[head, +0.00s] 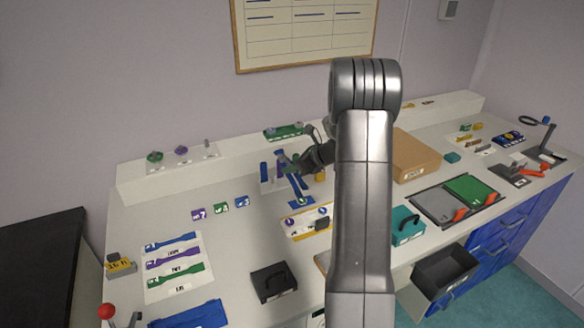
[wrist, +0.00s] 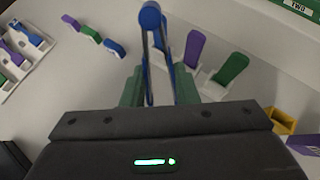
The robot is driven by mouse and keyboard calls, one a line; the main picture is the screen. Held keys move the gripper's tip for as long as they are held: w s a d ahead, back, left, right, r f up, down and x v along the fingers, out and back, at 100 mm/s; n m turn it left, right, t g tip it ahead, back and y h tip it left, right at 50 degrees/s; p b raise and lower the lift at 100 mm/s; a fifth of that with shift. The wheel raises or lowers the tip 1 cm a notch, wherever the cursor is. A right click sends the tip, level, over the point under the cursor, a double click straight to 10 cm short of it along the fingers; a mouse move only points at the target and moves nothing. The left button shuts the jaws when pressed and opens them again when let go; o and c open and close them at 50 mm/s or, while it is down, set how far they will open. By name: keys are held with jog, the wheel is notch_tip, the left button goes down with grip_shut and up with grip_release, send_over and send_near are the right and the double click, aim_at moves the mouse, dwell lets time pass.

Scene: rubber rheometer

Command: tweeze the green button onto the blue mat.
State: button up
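My gripper (head: 291,165) has green fingers and is shut on a pair of blue tweezers (head: 298,185). In the wrist view the tweezers' round blue end (wrist: 150,17) and their two thin arms stand between the fingers (wrist: 159,88). In the head view the tweezers slant down, their lower end at or just above a small blue mat (head: 293,204). A small pale or greenish spot shows near that tip; I cannot tell whether it is the green button or whether the tweezers touch it. The wrist view does not show the mat.
Purple (wrist: 193,46) and green (wrist: 231,68) tweezers stand in a white holder beside my gripper. A yellow-edged tray (head: 291,231) with round pieces lies in front of the mat. Small purple, green (head: 221,208) and blue blocks lie left. A cardboard box (head: 416,155) stands right.

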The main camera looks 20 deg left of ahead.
notch_tip(320, 180, up, 9)
jog(key=p, duration=0.6)
jog(key=shift+f, duration=0.15)
